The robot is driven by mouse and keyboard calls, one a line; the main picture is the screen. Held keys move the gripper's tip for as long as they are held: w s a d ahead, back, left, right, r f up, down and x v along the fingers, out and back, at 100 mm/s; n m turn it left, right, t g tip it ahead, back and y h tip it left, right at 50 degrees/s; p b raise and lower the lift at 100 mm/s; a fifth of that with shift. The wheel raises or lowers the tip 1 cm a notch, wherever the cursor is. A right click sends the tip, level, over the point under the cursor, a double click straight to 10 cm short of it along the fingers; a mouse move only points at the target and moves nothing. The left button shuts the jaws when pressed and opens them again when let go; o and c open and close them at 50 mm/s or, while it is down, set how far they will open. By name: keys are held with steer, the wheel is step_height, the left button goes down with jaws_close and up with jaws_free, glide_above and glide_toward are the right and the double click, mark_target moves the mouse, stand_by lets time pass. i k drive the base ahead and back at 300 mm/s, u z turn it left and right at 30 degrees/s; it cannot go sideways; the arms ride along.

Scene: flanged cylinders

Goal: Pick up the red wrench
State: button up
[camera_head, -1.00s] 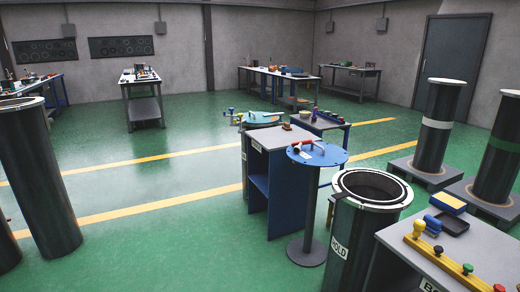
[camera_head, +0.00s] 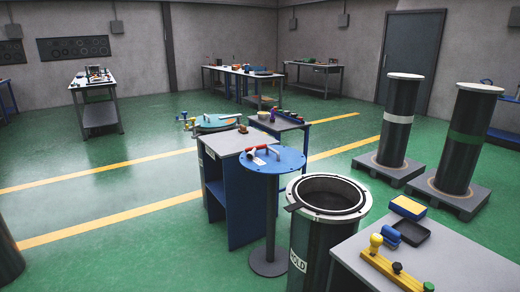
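A small red, elongated item (camera_head: 256,150) lies on the blue round disc (camera_head: 285,161) in the middle of the view. It may be the red wrench, but it is too small to tell for sure. A small pale piece lies beside it on the disc. The disc sits on a dark pedestal with a round foot. My gripper is not in view, and nothing is seen touching the red item.
An open flanged cylinder (camera_head: 314,238) labelled HOLD stands right of the disc. A grey bench (camera_head: 450,255) with knobs and trays is at front right. A grey-topped blue cabinet (camera_head: 232,143) stands behind the disc. Two tall capped cylinders stand on pallets at right.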

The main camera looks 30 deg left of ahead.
mark_target(253, 152)
steer(key=u, duration=0.55)
steer(key=i, duration=0.6)
steer(key=u, duration=1.35)
steer(key=k, duration=0.55)
steer(key=z, duration=0.25)
